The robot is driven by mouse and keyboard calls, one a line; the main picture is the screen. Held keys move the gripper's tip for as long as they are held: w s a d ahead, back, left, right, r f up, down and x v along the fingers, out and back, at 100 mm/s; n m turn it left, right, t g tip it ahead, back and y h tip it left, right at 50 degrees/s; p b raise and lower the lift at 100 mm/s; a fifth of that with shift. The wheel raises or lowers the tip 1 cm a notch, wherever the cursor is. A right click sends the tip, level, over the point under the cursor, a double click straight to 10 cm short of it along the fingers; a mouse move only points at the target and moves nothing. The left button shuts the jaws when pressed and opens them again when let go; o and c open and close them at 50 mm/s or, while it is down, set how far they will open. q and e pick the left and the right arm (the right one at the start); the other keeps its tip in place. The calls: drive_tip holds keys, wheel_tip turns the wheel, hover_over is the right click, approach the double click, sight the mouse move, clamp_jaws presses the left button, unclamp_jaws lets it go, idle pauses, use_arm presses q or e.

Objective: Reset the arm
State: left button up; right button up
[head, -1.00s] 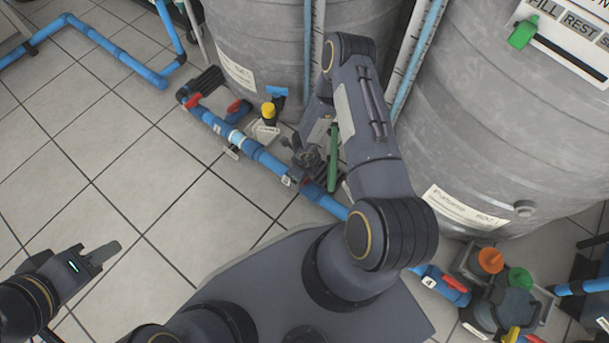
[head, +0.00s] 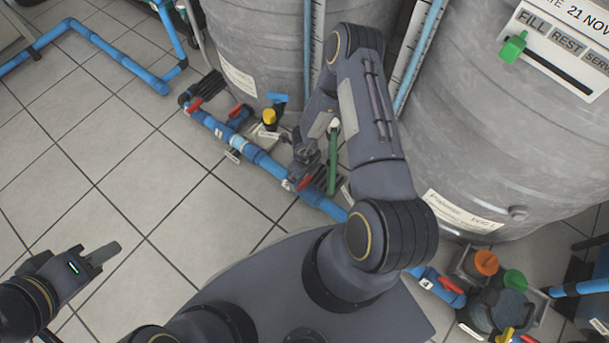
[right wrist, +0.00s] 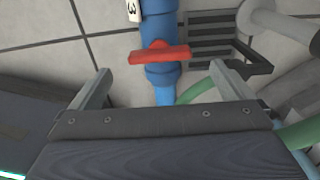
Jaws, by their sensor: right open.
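My right arm reaches forward in the middle of the head view, and its gripper (head: 303,166) is just above the blue pipe by the left tank. In the right wrist view the gripper (right wrist: 165,88) is open, its two fingers wide apart. A red valve handle (right wrist: 159,55) on the blue pipe lies ahead between the fingers, crosswise to the pipe, with no finger visibly touching it. My left gripper (head: 108,252) is at the lower left over bare floor, away from everything. Its fingers are seen edge-on, so its opening is unclear.
Two large grey tanks (head: 265,50) (head: 480,130) stand at the back. The blue pipe (head: 262,160) runs along the floor, with more red handles (head: 240,110) and a yellow knob (head: 269,116). A green hose (head: 333,160) is beside my right gripper.

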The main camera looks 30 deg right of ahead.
wheel_tip(320, 180, up, 2)
drive_tip(key=shift+r+p, duration=0.25)
drive_tip(key=shift+p, duration=0.1)
